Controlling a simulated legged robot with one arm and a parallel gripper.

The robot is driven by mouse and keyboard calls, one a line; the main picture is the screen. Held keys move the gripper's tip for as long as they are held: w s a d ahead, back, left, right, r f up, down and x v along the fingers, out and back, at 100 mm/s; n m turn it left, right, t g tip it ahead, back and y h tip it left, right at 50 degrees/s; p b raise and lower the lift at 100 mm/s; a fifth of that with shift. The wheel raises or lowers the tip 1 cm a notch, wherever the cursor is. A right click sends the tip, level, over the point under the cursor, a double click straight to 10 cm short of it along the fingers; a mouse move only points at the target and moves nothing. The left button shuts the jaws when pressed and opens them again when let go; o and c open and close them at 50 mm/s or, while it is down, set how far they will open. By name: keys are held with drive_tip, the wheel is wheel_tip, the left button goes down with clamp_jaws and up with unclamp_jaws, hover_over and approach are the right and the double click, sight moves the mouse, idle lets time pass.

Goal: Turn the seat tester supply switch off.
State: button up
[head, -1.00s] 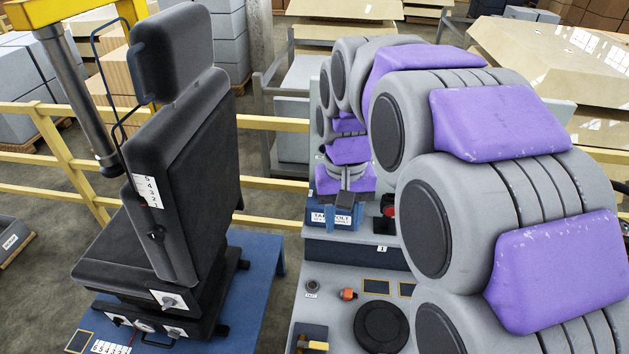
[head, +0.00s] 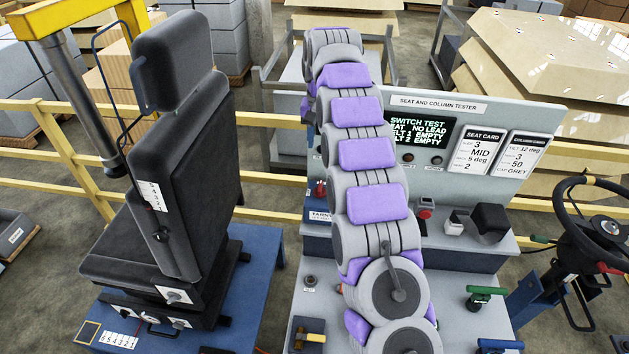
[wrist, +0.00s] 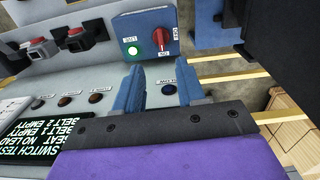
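The supply switch is a red knob (wrist: 160,47) on a blue box (wrist: 150,20) in the wrist view, with ON and OFF labels beside it. A green lamp (wrist: 133,50) on the box is lit. I cannot tell for sure which label the knob points to. My gripper (wrist: 160,70) is open and empty, its two blue-grey fingers apart and pointing towards the box, with the knob seen between and beyond the tips. I see no contact. In the head view my arm hides the gripper and most of the box. The tester panel (head: 480,120) has a lit display reading SWITCH TEST.
Red buttons (wrist: 40,47) and small dark knobs (wrist: 96,97) lie left of the fingers in the wrist view. In the head view a black seat (head: 185,190) stands left on a blue stand, a steering wheel (head: 600,230) right, and a yellow rail (head: 270,180) behind.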

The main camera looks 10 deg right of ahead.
drive_tip(key=w+d+f, duration=0.1)
drive_tip(key=w+d, duration=0.1)
drive_tip(key=d, duration=0.1)
drive_tip(key=b, duration=0.2)
hover_over(320, 185)
drive_tip(key=d, duration=0.2)
wheel_tip(320, 185, down, 10)
drive_tip(key=a+f, duration=0.1)
drive_tip(key=f, duration=0.1)
drive_tip(key=a+f, duration=0.1)
drive_tip(key=f, duration=0.1)
drive_tip(key=a+f, duration=0.1)
drive_tip(key=f, duration=0.1)
drive_tip(key=shift+s+a+f, duration=0.15)
drive_tip(key=shift+a+f, duration=0.1)
drive_tip(key=shift+f, duration=0.15)
drive_tip(key=shift+d+f, duration=0.15)
drive_tip(key=shift+f, duration=0.15)
drive_tip(key=shift+d+f, duration=0.25)
drive_tip(key=shift+d, duration=0.9)
drive_tip(key=shift+a, duration=0.85)
drive_tip(key=c, duration=0.6)
drive_tip(key=shift+r, duration=0.1)
drive_tip(key=shift+c, duration=0.5)
drive_tip(key=shift+d, duration=0.35)
clamp_jaws()
